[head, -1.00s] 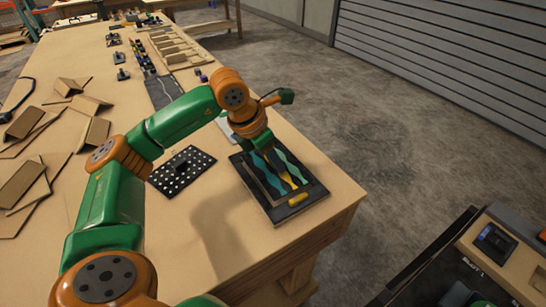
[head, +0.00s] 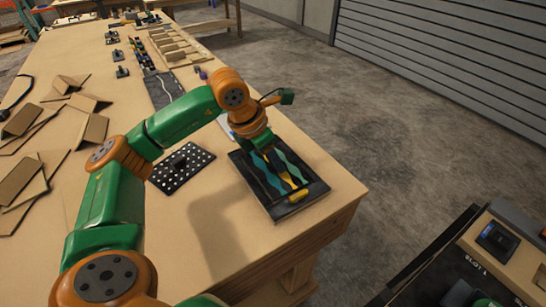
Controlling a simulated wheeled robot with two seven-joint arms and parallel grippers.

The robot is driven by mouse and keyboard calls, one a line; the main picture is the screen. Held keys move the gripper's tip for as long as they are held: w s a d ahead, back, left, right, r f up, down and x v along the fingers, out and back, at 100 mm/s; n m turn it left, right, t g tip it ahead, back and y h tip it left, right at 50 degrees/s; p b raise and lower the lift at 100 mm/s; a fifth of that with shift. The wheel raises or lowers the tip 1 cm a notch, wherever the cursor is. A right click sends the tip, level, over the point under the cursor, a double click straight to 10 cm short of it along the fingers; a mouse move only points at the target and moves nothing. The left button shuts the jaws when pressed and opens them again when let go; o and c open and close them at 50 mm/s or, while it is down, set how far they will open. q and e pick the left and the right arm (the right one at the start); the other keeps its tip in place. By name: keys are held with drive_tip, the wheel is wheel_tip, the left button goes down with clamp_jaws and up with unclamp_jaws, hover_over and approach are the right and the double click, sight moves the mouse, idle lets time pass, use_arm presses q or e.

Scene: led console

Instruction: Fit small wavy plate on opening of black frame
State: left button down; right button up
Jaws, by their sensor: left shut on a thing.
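The black frame (head: 307,197) lies flat near the table's right front corner. It holds teal wavy strips (head: 296,165) with dark and yellow parts between them. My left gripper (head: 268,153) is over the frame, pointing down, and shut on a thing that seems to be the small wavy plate. Its fingertips and most of the held plate are hard to make out against the dark frame. A short yellow piece (head: 298,196) lies at the frame's near end. I cannot tell whether the plate is seated in the opening or just above it. My right gripper is not in view.
A perforated black plate (head: 181,168) lies left of the frame. Folded cardboard pieces (head: 40,160) cover the table's left side. A wooden rack (head: 172,44) and small parts stand farther back. Bare table (head: 190,225) is free in front.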

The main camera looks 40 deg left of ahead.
use_arm(q)
drive_tip(key=shift+f+b, duration=0.4)
drive_tip(key=shift+f, duration=0.1)
idle(0.4)
drive_tip(key=shift+c, duration=1.8)
unclamp_jaws()
drive_tip(key=v, duration=0.7)
drive_tip(key=shift+s+r, duration=0.1)
